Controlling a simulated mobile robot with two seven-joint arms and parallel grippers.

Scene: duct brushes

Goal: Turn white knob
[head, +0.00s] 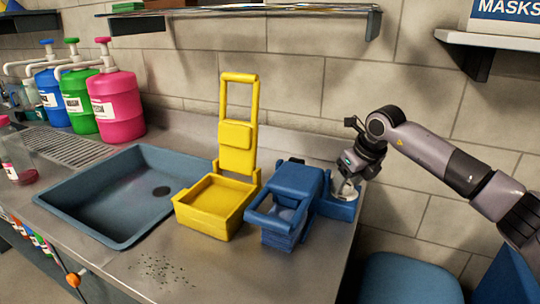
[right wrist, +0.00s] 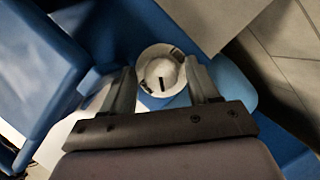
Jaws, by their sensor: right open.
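The white knob (head: 346,188) sits on the blue base (head: 338,209) at the right end of the counter, beside a blue machine. In the right wrist view the knob (right wrist: 160,72) is round and white, with a dark slot-like mark on it. My right gripper (head: 347,174) points down over the knob. In the right wrist view my right gripper's fingers (right wrist: 161,84) are spread, one on each side of the knob. Whether either finger touches it I cannot tell. My left gripper is not in view.
The blue machine (head: 288,200) stands close left of the knob, with a yellow wringer-like bin (head: 207,222) further left. A blue sink (head: 80,205) and several coloured pump bottles (head: 115,107) are at the left. A shelf (head: 245,12) hangs above.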

